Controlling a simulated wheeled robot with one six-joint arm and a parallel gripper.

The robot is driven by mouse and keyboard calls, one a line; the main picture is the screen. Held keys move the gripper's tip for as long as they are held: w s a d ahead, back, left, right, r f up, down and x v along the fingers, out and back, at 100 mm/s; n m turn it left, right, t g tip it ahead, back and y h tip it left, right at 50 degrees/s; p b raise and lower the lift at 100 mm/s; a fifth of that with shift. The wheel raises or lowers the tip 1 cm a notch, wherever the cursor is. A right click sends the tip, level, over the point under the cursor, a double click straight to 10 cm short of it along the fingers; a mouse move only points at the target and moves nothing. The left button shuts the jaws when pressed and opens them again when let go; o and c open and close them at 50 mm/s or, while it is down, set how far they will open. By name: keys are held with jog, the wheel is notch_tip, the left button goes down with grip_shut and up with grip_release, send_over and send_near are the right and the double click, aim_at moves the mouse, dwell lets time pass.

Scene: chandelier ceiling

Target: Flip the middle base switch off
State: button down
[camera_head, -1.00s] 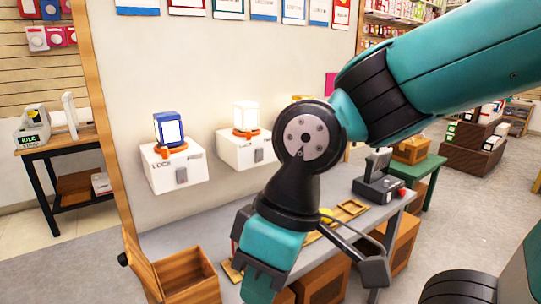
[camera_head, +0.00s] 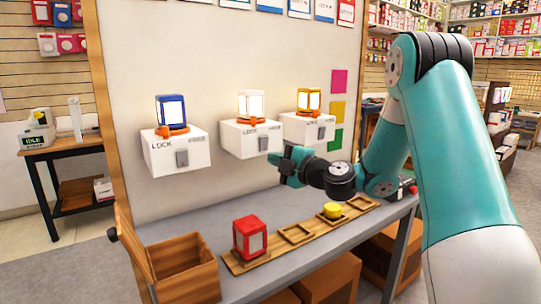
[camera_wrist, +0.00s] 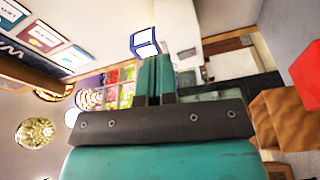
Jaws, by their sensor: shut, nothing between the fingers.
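The middle base (camera_head: 236,138) is a white box on the wall marked LOCK, with a grey switch (camera_head: 263,143) on its front. A glowing white lamp (camera_head: 250,105) stands on its orange mount. My gripper (camera_head: 286,163) is shut and empty, just right of and below that switch; contact cannot be told. In the wrist view the shut fingers (camera_wrist: 155,80) point toward a blue-framed lamp (camera_wrist: 143,42) and a white base (camera_wrist: 178,42). The middle switch cannot be made out there.
Below, a red lamp (camera_head: 250,238) and a yellow piece (camera_head: 332,210) sit on a wooden rack. A wooden box (camera_head: 190,272) stands front left.

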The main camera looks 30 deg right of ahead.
jog(key=d+f+t+h, duration=0.1)
jog(key=d+f+h, duration=0.1)
jog(key=d+h, duration=0.2)
jog(key=d, duration=0.3)
jog(key=shift+d+m+t, duration=0.3)
jog(key=shift+r, duration=0.1)
jog(key=p, duration=1)
send_near(267, 140)
jog(key=w, duration=0.4)
jog(key=w+r, duration=0.1)
jog(key=w, duration=0.1)
jog(key=shift+a, duration=0.3)
jog(key=shift+w+f+p, duration=0.1)
jog(key=shift+w+p, duration=0.25)
jog(key=shift+w, duration=0.4)
